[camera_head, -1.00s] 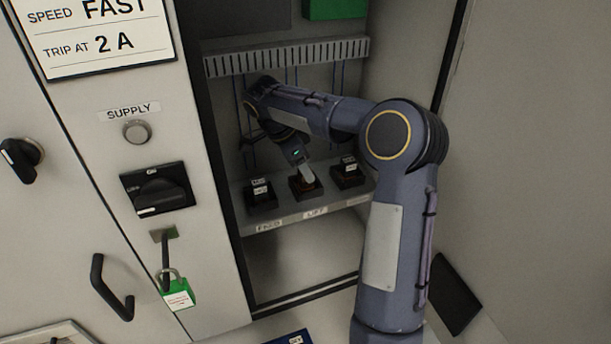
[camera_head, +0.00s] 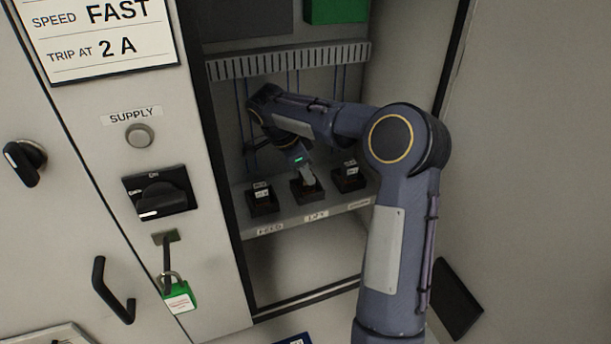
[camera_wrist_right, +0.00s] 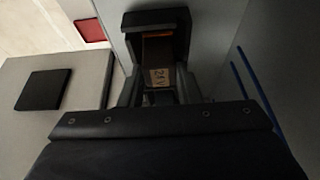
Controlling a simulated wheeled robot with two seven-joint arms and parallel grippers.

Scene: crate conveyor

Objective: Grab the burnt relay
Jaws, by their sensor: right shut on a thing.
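In the head view my right gripper (camera_head: 308,178) reaches into the open cabinet and points down at the middle socket (camera_head: 308,194), above the LIFT label (camera_head: 316,216). In the right wrist view its fingers are shut on a dark brown relay (camera_wrist_right: 158,52) with a tan 24 V label. The relay sits at the mouth of a black socket (camera_wrist_right: 154,19); I cannot tell whether it is fully seated. Other relays stand in the left socket (camera_head: 262,200) and the right socket (camera_head: 349,178). My left gripper is not in view.
A slotted duct (camera_head: 290,60) with blue wires below it spans the cabinet above the arm. The cabinet's side wall is close on the right. On the left panel are a black rotary switch (camera_head: 160,192) and a green padlock (camera_head: 179,298) on a hasp.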

